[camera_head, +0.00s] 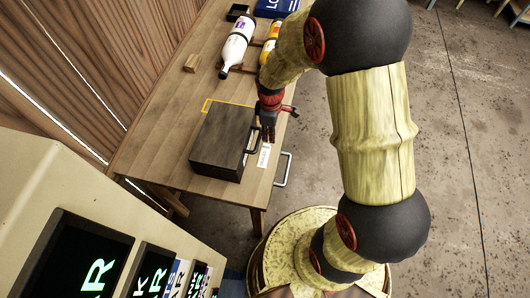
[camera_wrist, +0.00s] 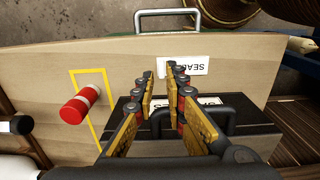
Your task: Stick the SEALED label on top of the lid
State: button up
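A white label (camera_head: 263,155) with printed letters lies on the wooden table just right of the dark box. In the wrist view the label (camera_wrist: 188,66) reads "SEAL…", its end hidden behind a finger. The dark box (camera_head: 217,142) has a closed lid and a handle on its right side; it also shows in the wrist view (camera_wrist: 255,133). A white patch with letters (camera_wrist: 207,100) shows on it behind the finger. My gripper (camera_head: 268,132) is above the box's right edge near the label. In the wrist view its fingers (camera_wrist: 163,72) are apart with nothing held between them.
A yellow outline (camera_head: 228,102) marks the table behind the box. A red-and-white cylinder (camera_wrist: 80,104) shows at left. A metal handle (camera_head: 285,169) juts from the table's right side.

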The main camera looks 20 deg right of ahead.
aim_at(269, 145)
jog(key=shift+s+f+b, duration=0.1)
jog(key=shift+f+b, duration=0.85)
jog(key=shift+f, duration=2.6)
jog(key=shift+r, duration=0.1)
grip_shut()
